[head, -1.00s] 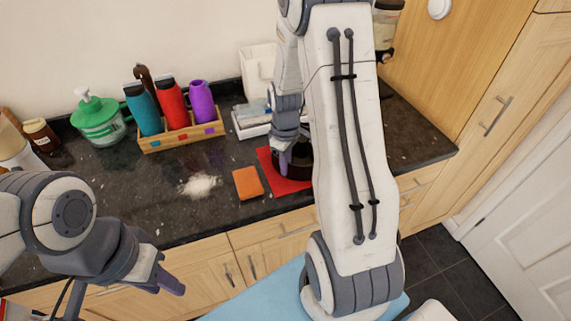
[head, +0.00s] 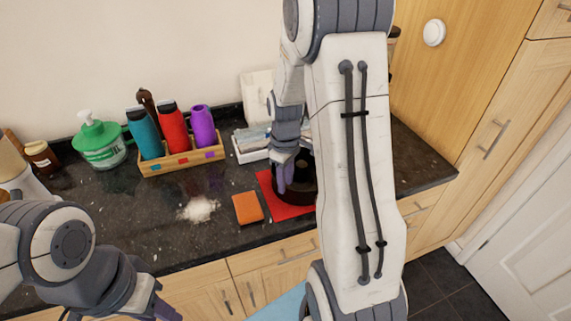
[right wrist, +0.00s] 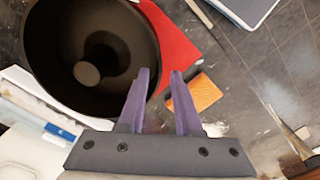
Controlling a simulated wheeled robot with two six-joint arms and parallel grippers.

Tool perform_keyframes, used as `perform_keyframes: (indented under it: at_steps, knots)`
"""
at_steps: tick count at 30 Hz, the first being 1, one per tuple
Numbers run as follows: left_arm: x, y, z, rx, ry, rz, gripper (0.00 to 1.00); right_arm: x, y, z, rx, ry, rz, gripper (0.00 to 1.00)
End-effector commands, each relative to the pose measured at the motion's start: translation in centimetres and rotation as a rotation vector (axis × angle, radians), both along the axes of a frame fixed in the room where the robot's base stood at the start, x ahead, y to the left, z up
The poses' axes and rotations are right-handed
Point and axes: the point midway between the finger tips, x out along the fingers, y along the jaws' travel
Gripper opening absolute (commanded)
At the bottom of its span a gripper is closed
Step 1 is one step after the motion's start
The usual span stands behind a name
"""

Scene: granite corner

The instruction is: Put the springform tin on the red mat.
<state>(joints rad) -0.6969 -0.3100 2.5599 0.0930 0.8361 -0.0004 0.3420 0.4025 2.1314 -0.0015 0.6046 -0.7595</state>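The springform tin (head: 303,190) is dark and round and stands on the red mat (head: 290,211), largely hidden behind my right arm. In the right wrist view the tin (right wrist: 50,40) is at upper left, with a round knob inside, and the red mat (right wrist: 182,48) shows beside it. My right gripper (head: 284,190) is at the tin's left side. In the right wrist view its fingers (right wrist: 160,75) are apart, the left finger overlapping the tin's edge. My left gripper (head: 167,314) is partly cut off at the bottom, away from the tin; its opening is unclear.
An orange sponge (head: 247,208) lies just left of the mat, with white powder (head: 198,209) beyond it. A wooden caddy (head: 180,163) with bottles, a green-lidded dispenser (head: 100,145) and a white tray (head: 249,152) stand at the back. The dark counter between is mostly clear.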

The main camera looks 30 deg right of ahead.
Motion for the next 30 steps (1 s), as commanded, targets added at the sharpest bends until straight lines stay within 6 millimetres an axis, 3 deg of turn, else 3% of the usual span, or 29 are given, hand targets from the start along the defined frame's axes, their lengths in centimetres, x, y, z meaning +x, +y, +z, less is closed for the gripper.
perform_keyframes:
  at_steps: [3, 9, 20, 23, 26, 30]
  knots:
    - [0.0, 0.0, -0.2, 0.0, 0.0, 0.0, 0.38, 0.1, 0.0, 2.9, -0.002, -0.008, 0.0, 0.33]
    - [0.0, 0.0, -0.3, 0.0, 0.0, 0.0, 0.38, 0.1, 0.0, 6.4, -0.002, -0.004, 0.0, 0.33]
    - [0.0, 0.0, -0.3, 0.0, 0.0, 0.0, 0.38, 0.0, 0.6, 8.1, 0.001, 0.0, 0.005, 0.33]
    - [0.0, 0.0, -0.3, 0.0, 0.0, 0.0, 0.38, -0.3, 3.4, 8.6, 0.004, -0.007, 0.026, 0.33]
    - [0.0, 0.0, -0.3, 0.0, 0.0, 0.0, 0.38, -1.5, 8.8, 9.3, 0.014, -0.017, 0.064, 0.33]
    - [0.0, 0.0, -0.3, 0.0, 0.0, 0.0, 0.38, -6.1, 17.2, 10.1, 0.037, -0.025, 0.124, 0.33]
